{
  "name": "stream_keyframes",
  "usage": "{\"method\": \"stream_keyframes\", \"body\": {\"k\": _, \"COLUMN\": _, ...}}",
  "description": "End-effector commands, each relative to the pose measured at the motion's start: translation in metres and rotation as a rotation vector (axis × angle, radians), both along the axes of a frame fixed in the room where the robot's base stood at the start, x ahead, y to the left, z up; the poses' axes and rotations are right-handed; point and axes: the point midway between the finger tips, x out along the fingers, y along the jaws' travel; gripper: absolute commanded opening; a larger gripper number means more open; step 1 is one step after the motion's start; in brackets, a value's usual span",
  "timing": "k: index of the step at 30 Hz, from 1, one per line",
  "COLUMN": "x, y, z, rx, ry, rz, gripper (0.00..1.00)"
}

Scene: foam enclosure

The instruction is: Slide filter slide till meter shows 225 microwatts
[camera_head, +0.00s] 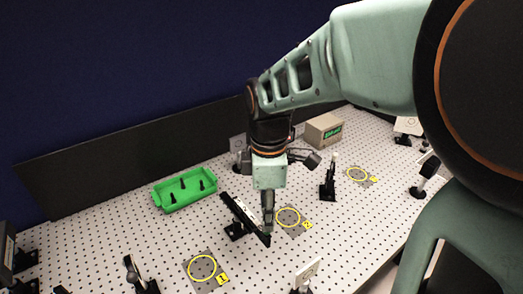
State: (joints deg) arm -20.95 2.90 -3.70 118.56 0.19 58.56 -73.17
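A long dark bar (238,213), which looks like the filter slide, stands tilted in the picture on a black mount at the middle of the perforated table. My gripper (268,226) points down at the bar's right end and overlaps it in the picture. I cannot tell whether it touches the bar. The fingers look close together and narrow, but whether they are open, shut or holding the bar is unclear. A beige box with a small green display (330,131), likely the meter, stands at the back right. Its reading is too small to make out.
A green tray (163,203) with black posts lies at the left. Yellow-ringed plates (203,268) mark several spots on the table. A post mount (329,184) stands right of my gripper. A black panel (110,165) runs along the back.

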Motion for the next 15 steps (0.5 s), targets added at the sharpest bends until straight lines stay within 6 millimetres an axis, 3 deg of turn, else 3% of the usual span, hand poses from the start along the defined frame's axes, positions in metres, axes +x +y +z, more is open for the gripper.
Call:
{"method": "stream_keyframes", "body": {"k": 1, "x": 0.000, "y": 0.000, "z": -0.013, "rx": 0.000, "ry": 0.001, "rz": 0.000, "gripper": 0.33}}
{"method": "stream_keyframes", "body": {"k": 6, "x": 0.000, "y": 0.000, "z": -0.030, "rx": 0.000, "ry": 0.000, "rz": -0.001, "gripper": 0.33}}
{"method": "stream_keyframes", "body": {"k": 15, "x": 0.000, "y": 0.000, "z": -0.040, "rx": 0.000, "ry": 0.000, "rz": -0.001, "gripper": 0.33}}
